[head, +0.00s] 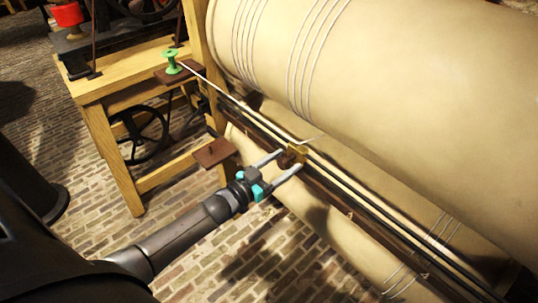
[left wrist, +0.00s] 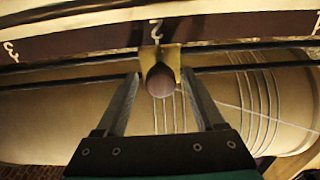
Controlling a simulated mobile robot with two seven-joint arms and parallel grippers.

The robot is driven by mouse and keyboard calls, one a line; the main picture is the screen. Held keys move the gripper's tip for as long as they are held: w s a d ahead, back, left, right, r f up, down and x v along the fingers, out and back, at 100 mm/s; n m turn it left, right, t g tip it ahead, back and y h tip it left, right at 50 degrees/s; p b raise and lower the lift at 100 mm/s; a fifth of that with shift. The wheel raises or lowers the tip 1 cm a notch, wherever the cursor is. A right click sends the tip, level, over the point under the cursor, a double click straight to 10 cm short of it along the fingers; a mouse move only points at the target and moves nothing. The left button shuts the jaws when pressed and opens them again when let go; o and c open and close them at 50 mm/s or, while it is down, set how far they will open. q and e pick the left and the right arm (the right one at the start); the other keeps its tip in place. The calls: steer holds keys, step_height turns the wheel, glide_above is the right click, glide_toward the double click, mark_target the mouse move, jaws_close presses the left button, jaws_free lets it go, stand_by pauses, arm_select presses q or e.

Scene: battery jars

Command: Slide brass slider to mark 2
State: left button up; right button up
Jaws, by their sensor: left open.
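The brass slider (head: 298,153) sits on the dark rails beside the big cream rollers, in the middle of the head view. In the left wrist view the brass slider (left wrist: 174,59) carries a round brown knob (left wrist: 160,81) and lies just below the white mark 2 (left wrist: 156,29), nearly in line with it. My left gripper (head: 290,159) is open, its two fingers reaching to either side of the knob. In the left wrist view, gaps show between the knob and both fingers. My right gripper is in neither view.
Mark 3 (left wrist: 11,51) is at the left of the dark scale strip (left wrist: 90,42); part of another mark shows at its right end. A thin thread runs from the green spool (head: 172,62) to the slider. A wooden frame (head: 112,150) stands left.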

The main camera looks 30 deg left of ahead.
arm_select(q)
steer(key=p+v, duration=0.2)
steer(key=v, duration=1.3)
steer(key=s+f+n+g+y, duration=0.1)
steer(key=s+f+g+y, duration=0.4)
steer(key=f, duration=0.7)
steer(key=s+f+n+g, duration=0.1)
steer(key=s+f+g, duration=0.35)
steer(key=f, duration=0.85)
steer(key=s+d+f+g, duration=0.3)
steer(key=s+d+f, duration=0.1)
steer(key=s, duration=0.6)
steer(key=s+d+f+m+g, duration=0.1)
steer(key=s+d+f+g, duration=0.2)
steer(key=s+f, duration=0.3)
steer(key=s+d, duration=0.1)
steer(key=s, duration=0.3)
steer(key=shift+d+g+y, duration=0.2)
steer(key=shift+g+y, duration=0.1)
steer(key=shift+g, duration=0.05)
steer(key=shift+c, duration=0.3)
